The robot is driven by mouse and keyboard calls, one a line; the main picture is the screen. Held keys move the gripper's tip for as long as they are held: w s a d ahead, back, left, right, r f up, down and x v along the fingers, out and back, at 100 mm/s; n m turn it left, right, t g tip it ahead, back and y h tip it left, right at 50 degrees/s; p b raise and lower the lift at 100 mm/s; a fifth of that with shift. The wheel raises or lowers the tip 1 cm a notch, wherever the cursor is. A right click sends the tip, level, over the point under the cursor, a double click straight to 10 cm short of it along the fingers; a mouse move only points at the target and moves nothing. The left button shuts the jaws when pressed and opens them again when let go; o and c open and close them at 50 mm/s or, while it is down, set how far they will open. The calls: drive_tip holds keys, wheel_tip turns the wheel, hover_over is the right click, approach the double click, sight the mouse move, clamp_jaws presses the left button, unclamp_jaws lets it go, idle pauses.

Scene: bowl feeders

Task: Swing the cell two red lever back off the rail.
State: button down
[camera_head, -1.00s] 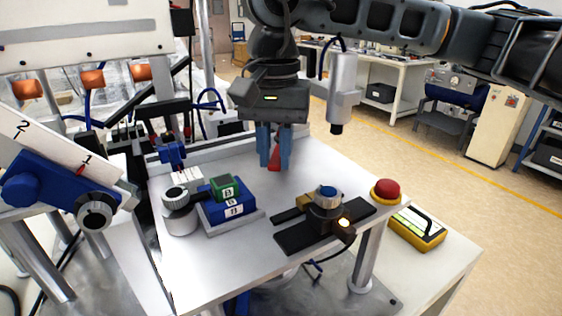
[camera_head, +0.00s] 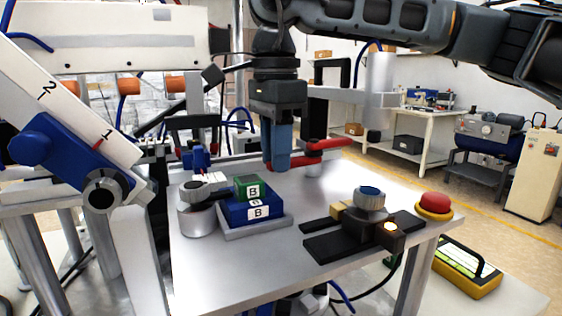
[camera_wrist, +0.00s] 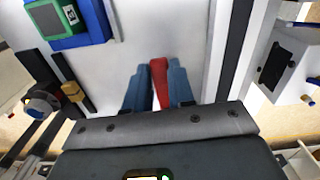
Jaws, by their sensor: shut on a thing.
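The red lever (camera_head: 326,145) shows in the head view at the far side of the table. It reaches right from my gripper, over a short silver post (camera_head: 314,168). My gripper (camera_head: 277,160) points down with its blue fingers at the lever's left end. In the wrist view, the red lever (camera_wrist: 160,78) lies between the two blue fingers of my gripper (camera_wrist: 160,90), which are shut on it. The fingers hide part of the lever in the head view. I cannot make out the rail's contact with the lever.
A blue block with a green B block (camera_head: 250,190) sits on a grey plate, left of my gripper. A silver knob unit (camera_head: 198,218) stands beside it. A black fixture (camera_head: 350,235) and a red button (camera_head: 435,204) are at the right. The table's middle is mostly clear.

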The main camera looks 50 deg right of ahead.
drive_tip(key=shift+w+m, duration=0.25)
drive_tip(key=shift+m, duration=0.15)
drive_tip(key=shift+d, duration=0.1)
drive_tip(key=c, duration=1)
unclamp_jaws()
drive_tip(key=shift+o, duration=0.2)
drive_tip(key=shift+r, duration=0.1)
drive_tip(key=shift+r, duration=3.8)
